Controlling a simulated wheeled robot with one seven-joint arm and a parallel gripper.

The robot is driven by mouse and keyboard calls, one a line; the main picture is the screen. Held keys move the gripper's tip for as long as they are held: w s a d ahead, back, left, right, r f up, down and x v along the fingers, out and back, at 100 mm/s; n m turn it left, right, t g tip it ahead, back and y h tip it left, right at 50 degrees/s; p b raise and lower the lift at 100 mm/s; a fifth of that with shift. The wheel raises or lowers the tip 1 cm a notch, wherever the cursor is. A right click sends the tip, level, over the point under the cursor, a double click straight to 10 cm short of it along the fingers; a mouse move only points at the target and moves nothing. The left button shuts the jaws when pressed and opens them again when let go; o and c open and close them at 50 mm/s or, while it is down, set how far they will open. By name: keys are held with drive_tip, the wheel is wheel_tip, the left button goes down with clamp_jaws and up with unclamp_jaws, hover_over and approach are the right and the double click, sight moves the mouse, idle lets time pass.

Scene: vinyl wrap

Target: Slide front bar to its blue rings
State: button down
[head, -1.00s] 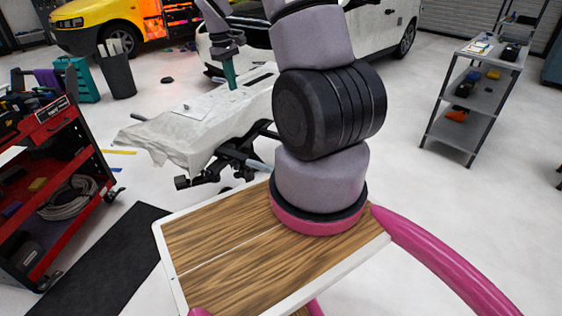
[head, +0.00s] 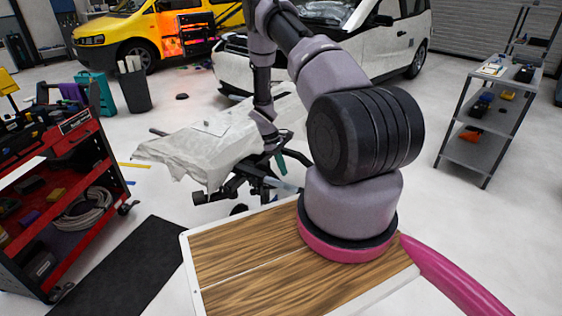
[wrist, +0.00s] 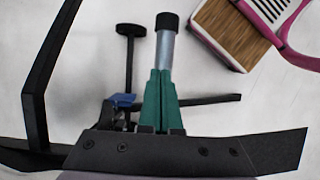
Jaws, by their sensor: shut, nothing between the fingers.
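The stand (head: 262,181) is a black frame under a pale sheet-covered panel. A silver bar with a black end cap (wrist: 166,45) shows in the wrist view; its near end also shows in the head view (head: 286,187). My gripper (wrist: 160,76) has green fingers that are shut and empty. They overlap the silver bar in the wrist view, and I cannot tell whether they touch it. In the head view my gripper (head: 281,161) is low beside the panel's right end. A blue part (wrist: 122,101), possibly a ring, is left of the fingers, partly hidden.
The panel (head: 215,135) lies on the stand. A red tool cart (head: 75,150) is at left, with a black mat (head: 120,265) on the floor. A grey shelf (head: 485,125) stands at right. White and yellow vans are behind. Floor between stand and shelf is clear.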

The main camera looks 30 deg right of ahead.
drive_tip(key=x, duration=0.3)
drive_tip(key=shift+s+d+f, duration=0.1)
drive_tip(key=shift+s+f, duration=0.1)
drive_tip(key=shift+f, duration=0.15)
drive_tip(key=shift+s+d+r, duration=0.15)
drive_tip(key=shift+s+d, duration=0.6)
drive_tip(key=shift+s, duration=0.3)
drive_tip(key=shift+s+d, duration=0.3)
drive_tip(key=shift+s, duration=0.2)
drive_tip(key=s+d, duration=0.3)
drive_tip(key=s, duration=0.2)
drive_tip(key=shift+d, duration=0.2)
